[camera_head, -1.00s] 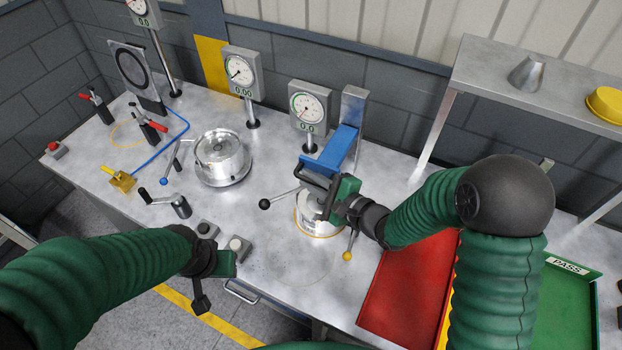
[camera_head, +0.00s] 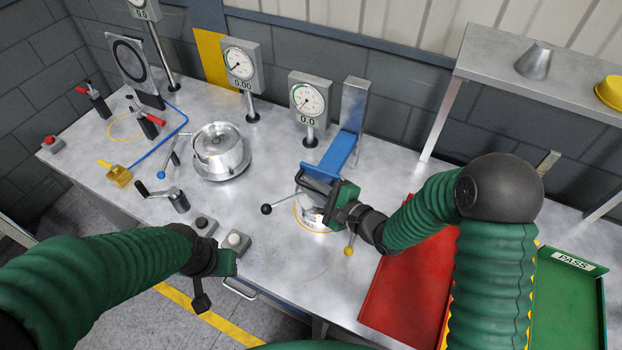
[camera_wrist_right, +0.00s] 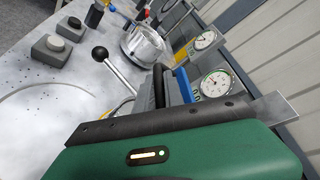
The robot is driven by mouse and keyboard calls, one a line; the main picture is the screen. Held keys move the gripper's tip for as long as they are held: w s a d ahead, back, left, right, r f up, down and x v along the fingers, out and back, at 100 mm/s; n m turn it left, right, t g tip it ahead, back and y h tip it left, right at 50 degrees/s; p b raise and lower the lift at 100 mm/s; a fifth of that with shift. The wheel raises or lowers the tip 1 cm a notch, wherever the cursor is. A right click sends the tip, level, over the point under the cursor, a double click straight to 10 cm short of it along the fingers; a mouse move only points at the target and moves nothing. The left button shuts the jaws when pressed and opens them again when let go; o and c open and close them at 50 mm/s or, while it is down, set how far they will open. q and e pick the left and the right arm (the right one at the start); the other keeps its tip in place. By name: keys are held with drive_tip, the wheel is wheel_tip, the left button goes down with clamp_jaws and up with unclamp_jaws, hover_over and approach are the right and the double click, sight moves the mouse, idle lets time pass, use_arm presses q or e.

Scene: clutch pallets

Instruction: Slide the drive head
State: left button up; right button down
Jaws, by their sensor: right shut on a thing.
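The drive head seems to be the blue arm (camera_head: 338,153) reaching forward from a grey metal post (camera_head: 354,104); it also shows in the right wrist view (camera_wrist_right: 184,84). My right gripper (camera_head: 318,186) is shut at its front end, above a round silver fixture (camera_head: 312,218) ringed with yellow. What lies between the fingers is mostly hidden; a dark bar (camera_wrist_right: 158,86) stands by the fingers in the right wrist view. My left gripper (camera_head: 207,282) hangs by the table's front edge, apart from the drive head; its fingers are not clear.
A black-ball lever (camera_head: 267,209) and a yellow-ball lever (camera_head: 348,251) flank the fixture. A silver round housing (camera_head: 219,148) stands left. Gauges (camera_head: 309,97) stand behind. A red tray (camera_head: 405,285) and green PASS tray (camera_head: 565,305) lie right.

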use_arm(q)
drive_tip(key=shift+f, duration=0.5)
use_arm(e)
wheel_tip(320, 180, down, 2)
drive_tip(key=shift+f, duration=0.2)
drive_tip(key=c, duration=1.5)
unclamp_jaws()
drive_tip(key=shift+d, duration=0.1)
drive_tip(key=shift+o, duration=0.2)
drive_tip(key=shift+r, duration=0.1)
